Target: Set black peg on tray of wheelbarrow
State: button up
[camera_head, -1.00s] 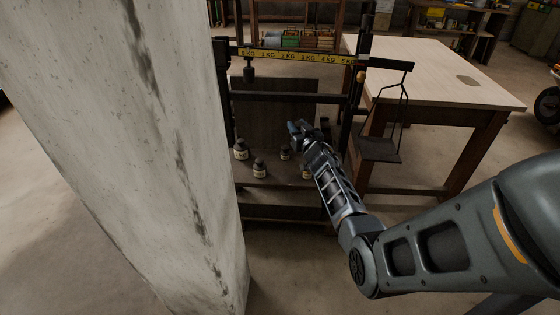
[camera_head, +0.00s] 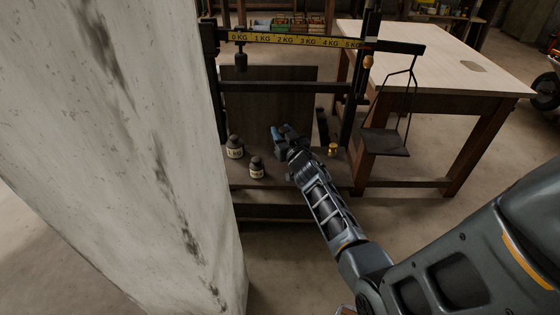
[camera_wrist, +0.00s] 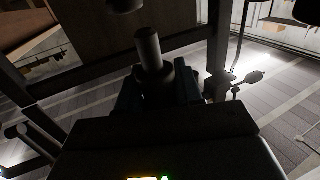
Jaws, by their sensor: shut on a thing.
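My gripper (camera_head: 283,140) is in front of the beam scale's dark back board, above the base shelf. In the wrist view its jaws (camera_wrist: 157,92) are shut on a dark piece with an upright round stem (camera_wrist: 149,48) and a wider lower part. Its colour is hard to read in the shade, and I cannot tell whether it is the black peg. In the head view it is mostly hidden by the gripper. I see no wheelbarrow tray. A dark wheel (camera_head: 546,92) shows at the right edge, but I cannot tell what it belongs to.
Two dark labelled weights (camera_head: 234,148) and a brass-coloured piece (camera_head: 332,150) stand on the shelf. The scale's yellow beam (camera_head: 290,40) runs above, with a hanging pan (camera_head: 384,142) at right. A wooden table (camera_head: 440,62) stands right; a concrete pillar (camera_head: 130,150) blocks the left.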

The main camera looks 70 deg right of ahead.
jog(key=shift+s+a+f+b, duration=0.25)
jog(key=shift+a+f+b, duration=0.7)
jog(key=shift+a, duration=0.15)
jog(key=shift+s+a+f+b, duration=0.1)
jog(key=shift+a+b, duration=0.2)
jog(key=shift+a, duration=0.2)
notch_tip(320, 180, down, 4)
jog(key=b, duration=0.3)
jog(key=shift+b, duration=0.35)
jog(key=o, duration=1)
